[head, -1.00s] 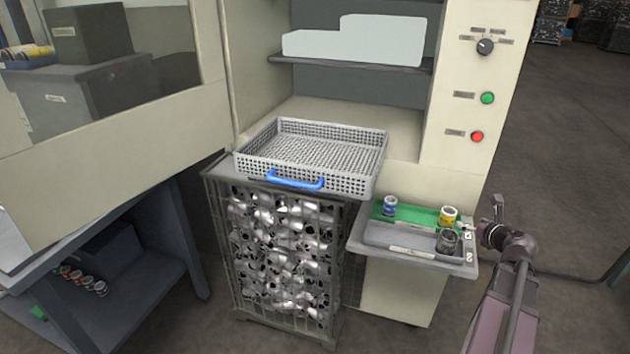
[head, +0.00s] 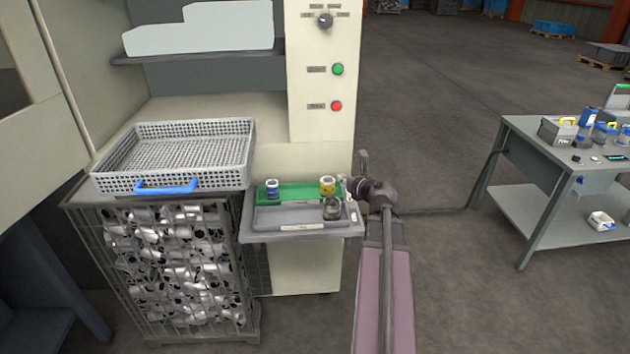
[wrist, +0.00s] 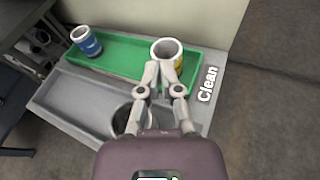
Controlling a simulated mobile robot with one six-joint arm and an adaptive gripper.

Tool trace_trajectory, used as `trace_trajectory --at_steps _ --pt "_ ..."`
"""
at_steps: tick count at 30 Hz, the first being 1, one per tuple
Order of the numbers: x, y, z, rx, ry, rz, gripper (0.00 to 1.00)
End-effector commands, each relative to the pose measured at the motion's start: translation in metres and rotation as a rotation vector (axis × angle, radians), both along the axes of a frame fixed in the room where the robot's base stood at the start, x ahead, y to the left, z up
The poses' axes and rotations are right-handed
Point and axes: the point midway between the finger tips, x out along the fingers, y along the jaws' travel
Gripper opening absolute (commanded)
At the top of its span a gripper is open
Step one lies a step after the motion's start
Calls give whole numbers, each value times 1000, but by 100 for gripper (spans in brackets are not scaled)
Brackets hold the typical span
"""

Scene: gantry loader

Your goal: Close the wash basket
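The wash basket (head: 185,155) is a grey-white mesh tray with a blue handle (head: 166,187) on its front side. In the head view it is pulled out at the machine opening, its front reaching over the wire crate. My gripper (head: 351,187) is to the right of the basket, by the right end of the small parts shelf and apart from the handle. In the wrist view my gripper (wrist: 165,68) has a gap between its fingertips and holds nothing, with a yellow-banded cup beyond the tips. The basket is not in the wrist view.
The small shelf has a green tray (head: 299,194) with a blue cup (head: 272,189) and the yellow-banded cup (head: 327,186), and a grey part with a dark cup (head: 332,209). The wire crate (head: 180,270) is full of metal parts. A workbench (head: 530,160) stands right; floor between is clear.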

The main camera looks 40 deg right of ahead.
Motion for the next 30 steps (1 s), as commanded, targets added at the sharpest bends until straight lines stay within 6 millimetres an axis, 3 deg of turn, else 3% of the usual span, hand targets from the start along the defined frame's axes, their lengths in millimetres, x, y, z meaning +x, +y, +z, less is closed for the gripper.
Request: trace_trajectory --at_steps 9,15,23,30 --pt "38 23 48 330 -315 -249 0" --pt "47 35 60 630 -487 -446 0" --pt "48 61 40 1051 -614 -731 0" --pt "41 108 -5 1425 -617 -1041 0"
